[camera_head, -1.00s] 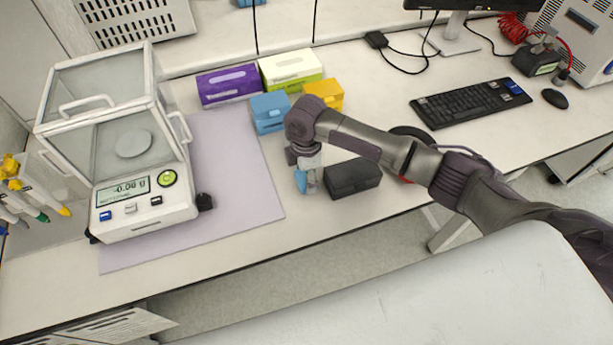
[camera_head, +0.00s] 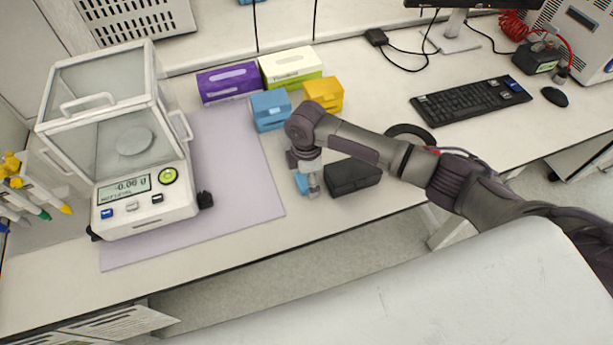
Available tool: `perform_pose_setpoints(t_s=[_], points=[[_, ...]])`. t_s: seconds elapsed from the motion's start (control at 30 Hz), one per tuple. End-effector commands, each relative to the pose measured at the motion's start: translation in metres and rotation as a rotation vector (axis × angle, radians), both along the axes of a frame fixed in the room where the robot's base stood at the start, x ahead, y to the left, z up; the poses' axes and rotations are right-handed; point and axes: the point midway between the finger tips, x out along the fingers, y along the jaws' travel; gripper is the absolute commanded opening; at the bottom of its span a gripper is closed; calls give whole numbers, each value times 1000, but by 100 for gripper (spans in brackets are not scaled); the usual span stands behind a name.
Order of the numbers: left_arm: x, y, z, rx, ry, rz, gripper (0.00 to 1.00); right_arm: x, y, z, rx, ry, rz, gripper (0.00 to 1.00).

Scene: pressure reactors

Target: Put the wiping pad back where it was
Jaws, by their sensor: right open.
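A small light-blue item (camera_head: 301,182), which looks like the wiping pad, is on the bench just right of the lilac mat (camera_head: 235,165). My right gripper (camera_head: 309,188) points down right at it, with its jaws open. The gripper covers part of the blue item, and I cannot tell whether they touch. My left gripper is not in view.
A black box (camera_head: 352,177) stands close on the right of the gripper. Blue (camera_head: 270,111) and yellow (camera_head: 324,94) boxes stand behind it. A balance (camera_head: 140,150) stands on the mat. The bench's front edge is near.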

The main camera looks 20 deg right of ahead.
Motion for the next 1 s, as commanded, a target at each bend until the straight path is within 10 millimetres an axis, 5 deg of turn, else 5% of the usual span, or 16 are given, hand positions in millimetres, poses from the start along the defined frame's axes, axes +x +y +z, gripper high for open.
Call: perform_pose_setpoints(t_s=[0.17, 0.7, 1.0], points=[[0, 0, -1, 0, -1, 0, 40, 1, 0, 11, 2, -3, 0, 92], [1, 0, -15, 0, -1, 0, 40, 1, 0, 112, 1, -2, 0, 92], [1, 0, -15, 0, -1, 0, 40, 0, 0, 124, 1, 1, 0, 92]])
